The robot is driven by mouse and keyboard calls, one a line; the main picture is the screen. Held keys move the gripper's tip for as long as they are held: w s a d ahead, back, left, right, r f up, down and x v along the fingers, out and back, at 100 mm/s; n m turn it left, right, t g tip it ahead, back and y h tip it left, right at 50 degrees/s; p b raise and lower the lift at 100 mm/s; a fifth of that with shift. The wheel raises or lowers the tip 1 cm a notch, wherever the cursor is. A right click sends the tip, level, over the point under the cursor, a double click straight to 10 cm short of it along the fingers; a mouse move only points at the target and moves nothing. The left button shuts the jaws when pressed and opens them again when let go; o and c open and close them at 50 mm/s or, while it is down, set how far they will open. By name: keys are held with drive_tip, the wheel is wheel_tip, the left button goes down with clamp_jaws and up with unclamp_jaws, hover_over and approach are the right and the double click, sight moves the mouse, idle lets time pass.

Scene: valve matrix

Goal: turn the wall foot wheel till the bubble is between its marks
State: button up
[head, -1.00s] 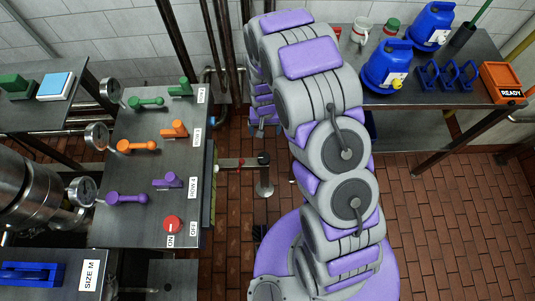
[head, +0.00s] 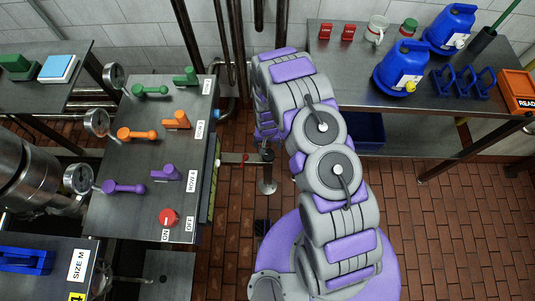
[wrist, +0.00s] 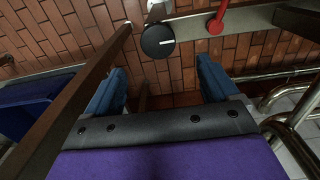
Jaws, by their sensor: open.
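A round black wheel (wrist: 158,41) with a white line across its face shows at the top of the wrist view, by a grey bar. In the head view a black knob (head: 266,152) sits on a grey post with a round foot (head: 267,187), left of my arm; I cannot tell for sure that it is the same wheel. My gripper (wrist: 162,80) is open and empty, its two blue fingers apart. The wheel appears between and beyond the fingertips, not gripped. I cannot make out a bubble or its marks.
A red lever (wrist: 216,22) hangs on the bar right of the wheel. A brown beam (wrist: 75,92) runs close left of my gripper, and metal pipes (wrist: 295,125) lie at right. In the head view, a valve panel (head: 142,215) stands left and a table (head: 345,83) at the back right.

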sight(268, 154)
wheel_tip(268, 154, down, 10)
drive_tip(key=b, duration=0.2)
drive_tip(key=shift+s+d+b, duration=0.1)
drive_tip(key=shift+d+b, duration=0.05)
drive_tip(key=shift+b, duration=0.15)
drive_tip(key=shift+c, duration=0.2)
drive_tip(key=c, duration=1)
